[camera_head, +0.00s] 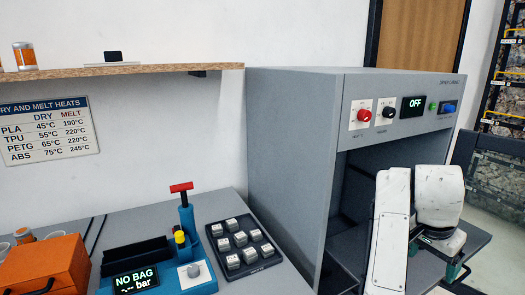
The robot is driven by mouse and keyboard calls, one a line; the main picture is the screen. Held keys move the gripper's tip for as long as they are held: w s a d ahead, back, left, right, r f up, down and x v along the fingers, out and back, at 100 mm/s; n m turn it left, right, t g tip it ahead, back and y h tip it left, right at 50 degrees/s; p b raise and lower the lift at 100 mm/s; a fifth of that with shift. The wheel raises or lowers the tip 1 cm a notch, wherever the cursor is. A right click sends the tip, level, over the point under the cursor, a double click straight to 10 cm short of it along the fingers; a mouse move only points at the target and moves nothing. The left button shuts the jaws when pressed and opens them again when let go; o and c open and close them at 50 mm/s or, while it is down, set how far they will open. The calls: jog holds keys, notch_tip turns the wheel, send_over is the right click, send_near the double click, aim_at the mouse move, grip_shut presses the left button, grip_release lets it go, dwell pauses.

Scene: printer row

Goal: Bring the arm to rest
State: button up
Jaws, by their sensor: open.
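My white, scuffed arm stands folded at the lower right, in front of the grey cabinet (292,160). At its end, below the rounded white wrist, dark parts with teal edges show; these look like my gripper (437,258). Its jaws are apart, and I see nothing held between them. Part of the gripper is hidden behind the white links. The arm overlaps the cabinet's open lower bay, and I cannot tell how far it is from the cabinet.
The cabinet has a red knob (365,115) and a display reading OFF (413,106). Left on the bench are a tray of keys (240,244), a blue device reading NO BAG (187,236) and an orange box (45,265). A wooden shelf (150,69) hangs above. Shelving stands far right.

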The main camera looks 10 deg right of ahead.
jog(key=s+a+f+n, duration=0.3)
jog(key=s+f+n, duration=0.4)
jog(key=s+f, duration=0.95)
jog(key=s+a+f+n+y, duration=0.2)
jog(key=s+a+f, duration=0.3)
jog(key=s, duration=0.3)
jog(key=s+a+f+n+y, duration=0.1)
jog(key=s+a+f+n, duration=0.3)
jog(key=s, duration=0.4)
jog(key=shift+s+a+f+y, duration=0.25)
jog(key=shift+a+f+y, duration=0.2)
jog(key=shift+a, duration=0.35)
